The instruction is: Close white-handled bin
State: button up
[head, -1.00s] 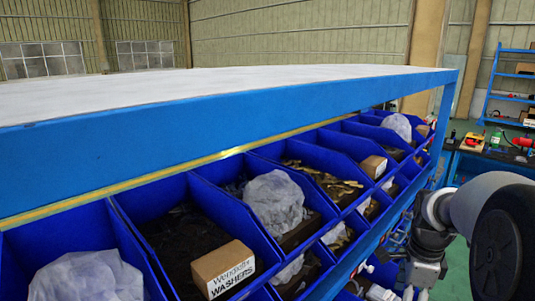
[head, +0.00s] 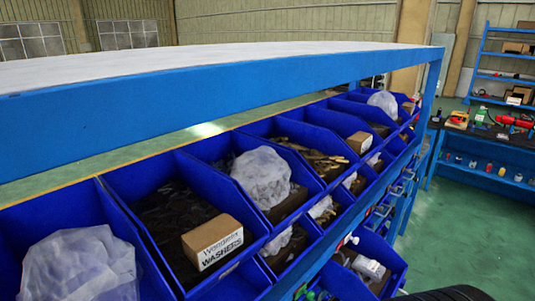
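Blue bins stand in rows on the blue rack. A lower bin (head: 395,282) at the bottom right sticks out past the bins above it and holds white and dark items, among them a white bottle-like piece (head: 368,267). A small white piece (head: 350,240) shows at its upper left; I cannot tell whether it is a handle. No white handle is clearly visible on any bin front. My gripper is not in view. Only a dark rounded part of my arm shows at the bottom right edge.
The rack's blue top beam (head: 200,95) runs above the bins. An upper bin holds a washers box (head: 212,242), and others hold plastic-wrapped bundles (head: 262,177). A blue workbench (head: 490,150) with tools stands at the far right. Green floor (head: 460,225) between is clear.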

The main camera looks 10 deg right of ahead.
aim_at(339, 279)
jog(key=k+l+z, duration=0.15)
jog(key=z, duration=0.15)
jog(key=l+z, duration=0.35)
jog(key=i+l+z, duration=0.3)
jog(key=l, duration=0.25)
jog(key=i, duration=0.05)
